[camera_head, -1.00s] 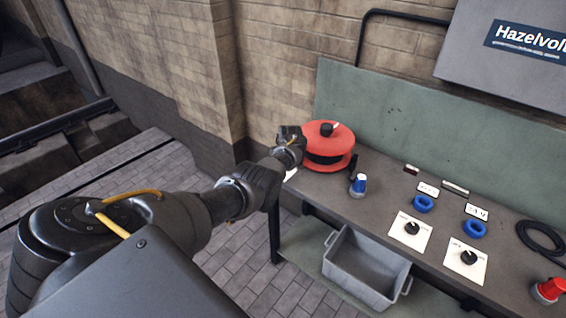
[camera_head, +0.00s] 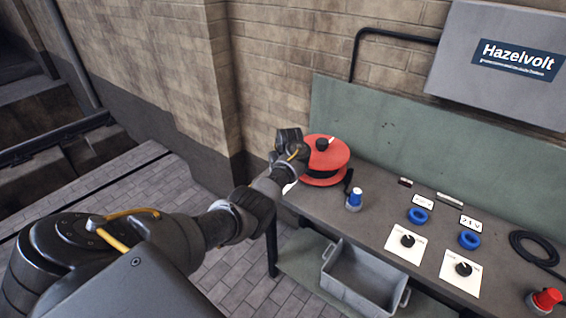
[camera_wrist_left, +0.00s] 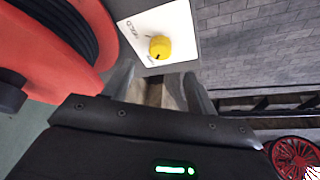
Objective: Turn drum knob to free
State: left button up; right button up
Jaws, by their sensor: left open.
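The red cable drum (camera_head: 331,158), with a black knob on top, stands at the left end of the grey bench. In the left wrist view the drum (camera_wrist_left: 55,45) fills the upper left. Beside it is a white plate (camera_wrist_left: 185,25) marked HOLD, with a round yellow knob (camera_wrist_left: 160,47); a dark mark shows on the knob's lower edge. My left gripper (camera_head: 291,152) is at the drum's left side and hides the yellow knob in the head view. In the wrist view its open fingers (camera_wrist_left: 163,88) are just short of the knob, with nothing between them. My right gripper is not in view.
The bench (camera_head: 370,222) also carries a blue-capped plug (camera_head: 355,200), blue rings (camera_head: 418,216), two plates with black knobs (camera_head: 407,241), a black cable coil (camera_head: 533,250) and a red plug (camera_head: 545,300). A grey crate (camera_head: 362,278) sits below. Paved floor left of the bench is clear.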

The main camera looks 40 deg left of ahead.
pick_arm(q)
jog(key=shift+v, duration=1.6)
